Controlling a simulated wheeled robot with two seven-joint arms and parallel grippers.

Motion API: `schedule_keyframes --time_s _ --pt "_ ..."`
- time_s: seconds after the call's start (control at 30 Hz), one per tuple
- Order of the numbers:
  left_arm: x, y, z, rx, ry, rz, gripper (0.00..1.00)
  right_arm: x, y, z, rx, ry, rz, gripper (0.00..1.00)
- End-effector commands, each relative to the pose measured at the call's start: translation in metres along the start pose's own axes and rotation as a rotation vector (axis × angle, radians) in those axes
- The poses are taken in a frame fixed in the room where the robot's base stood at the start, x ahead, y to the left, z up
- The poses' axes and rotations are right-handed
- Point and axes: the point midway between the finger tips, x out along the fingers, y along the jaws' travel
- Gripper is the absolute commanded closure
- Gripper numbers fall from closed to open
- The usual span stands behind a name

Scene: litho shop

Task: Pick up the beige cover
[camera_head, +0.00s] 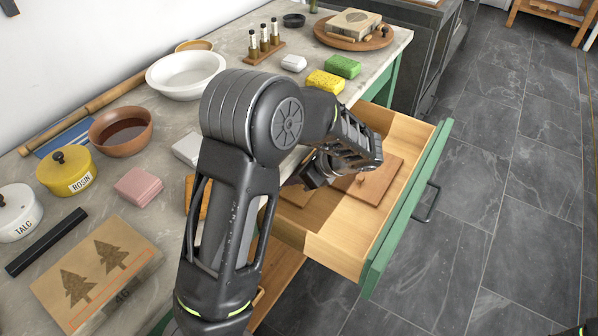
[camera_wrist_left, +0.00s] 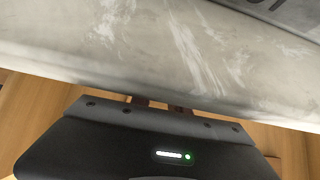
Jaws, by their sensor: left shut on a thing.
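The drawer (camera_head: 330,250) of the green bench is pulled open. A beige cover (camera_head: 297,194) lies inside its left part, largely hidden by my left arm. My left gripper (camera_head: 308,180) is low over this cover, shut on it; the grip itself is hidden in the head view. In the left wrist view my gripper housing fills the bottom, and only small reddish-brown bits (camera_wrist_left: 140,100) show past its edge. A browner cover with a small knob (camera_head: 378,184) lies in the drawer to the right of the gripper.
The stone worktop's edge (camera_wrist_left: 150,75) runs close to my left gripper. On the worktop are a white bowl (camera_head: 186,75), a brown bowl (camera_head: 121,128), a yellow rosin pot (camera_head: 66,172) and a tree-printed block (camera_head: 95,272). Floor right of the drawer is clear.

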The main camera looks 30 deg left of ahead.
Motion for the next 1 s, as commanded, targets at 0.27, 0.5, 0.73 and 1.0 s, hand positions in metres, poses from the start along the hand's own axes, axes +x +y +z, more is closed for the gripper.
schedule_keyframes --time_s 0.27,0.5,0.73,1.0 --pt "0.0 0.0 0.0 0.0 0.0 0.0 1.0 0.0 0.0 0.0 0.0 0.0 0.0 0.19" --pt "-0.005 -0.001 0.0 -0.001 -0.001 -0.001 1.0 -0.001 0.0 0.0 0.0 0.0 0.0 0.19" --pt "-0.027 -0.001 -0.001 0.0 0.0 -0.003 1.0 -0.002 -0.001 0.0 0.0 0.0 0.0 0.19" --pt "-0.081 -0.001 -0.018 0.001 0.0 -0.005 1.0 -0.005 -0.002 0.0 0.0 0.0 0.0 0.19"
